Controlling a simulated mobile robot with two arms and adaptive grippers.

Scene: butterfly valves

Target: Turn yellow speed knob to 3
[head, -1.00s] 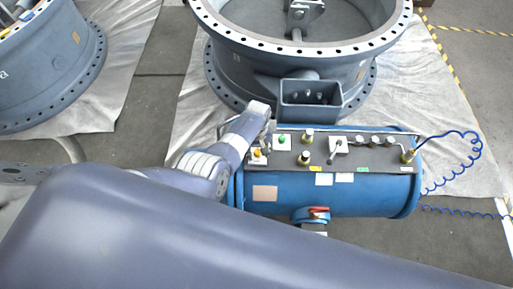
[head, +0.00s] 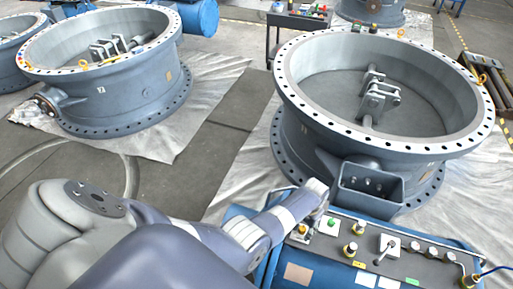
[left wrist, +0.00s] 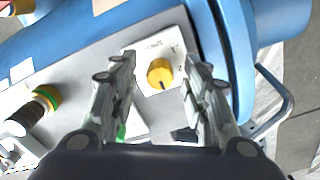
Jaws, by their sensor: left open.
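The yellow speed knob (left wrist: 160,73) sits on a white plate (left wrist: 148,47) with printed text and numerals, of which a "2" shows to its right. A dark line marks the knob's face; the exact setting is too small to read. My left gripper (left wrist: 159,60) is open, with one finger on each side of the knob, apart from it, no grip visible. In the head view the yellow knob (head: 303,228) is small, beside my left gripper (head: 312,212) on the panel's left end. My right gripper is not in view.
The dark panel (head: 345,262) on the blue cylinder carries a green button (head: 331,223), a toggle lever (head: 385,250) and several brass fittings. A large flanged valve (head: 300,130) stands just behind. A blue handle bar (left wrist: 275,95) lies right of the knob in the wrist view.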

